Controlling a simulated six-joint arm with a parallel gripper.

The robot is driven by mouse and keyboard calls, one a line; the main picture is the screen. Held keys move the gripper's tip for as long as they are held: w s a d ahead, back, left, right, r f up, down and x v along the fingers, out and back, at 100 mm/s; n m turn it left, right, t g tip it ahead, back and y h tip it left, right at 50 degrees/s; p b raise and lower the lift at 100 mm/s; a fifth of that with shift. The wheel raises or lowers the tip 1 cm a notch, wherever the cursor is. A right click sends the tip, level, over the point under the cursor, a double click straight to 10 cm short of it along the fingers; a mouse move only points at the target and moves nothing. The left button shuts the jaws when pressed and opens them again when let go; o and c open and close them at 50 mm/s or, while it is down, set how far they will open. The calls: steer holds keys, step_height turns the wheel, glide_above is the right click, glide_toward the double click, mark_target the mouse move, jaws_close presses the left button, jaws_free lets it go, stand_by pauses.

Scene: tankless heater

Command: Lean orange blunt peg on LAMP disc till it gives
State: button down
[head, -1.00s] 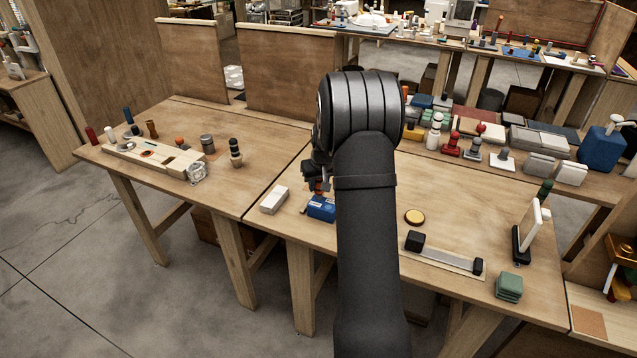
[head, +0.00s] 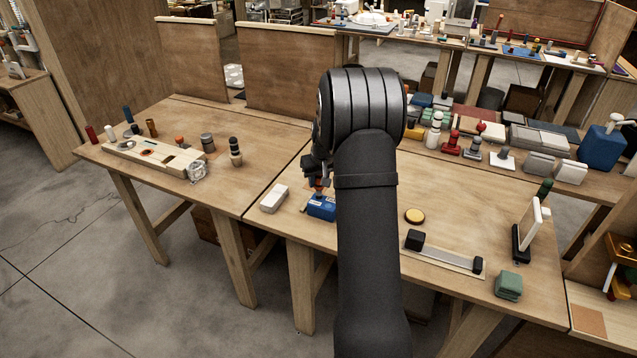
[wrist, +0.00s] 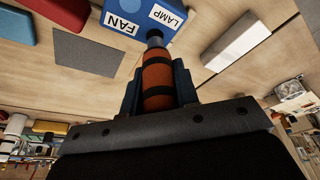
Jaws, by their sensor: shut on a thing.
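The orange peg (wrist: 157,76) has black bands and a grey blunt tip. My gripper (wrist: 158,90) is shut on it, with a dark finger on each side. The peg's tip is at the near edge of the blue box (wrist: 128,17), beside the LAMP label (wrist: 167,17); a FAN label is to its left. The LAMP disc cannot be made out, and I cannot tell whether the tip touches. In the head view my gripper (head: 318,181) is just above the blue box (head: 321,208), partly hidden by my arm.
A white block (head: 273,198) lies left of the blue box. A yellow disc (head: 414,216), a strip with black end blocks (head: 444,256) and green pads (head: 508,285) are to the right. Bare tabletop lies between them.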

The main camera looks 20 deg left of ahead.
steer(key=shift+r, duration=2.75)
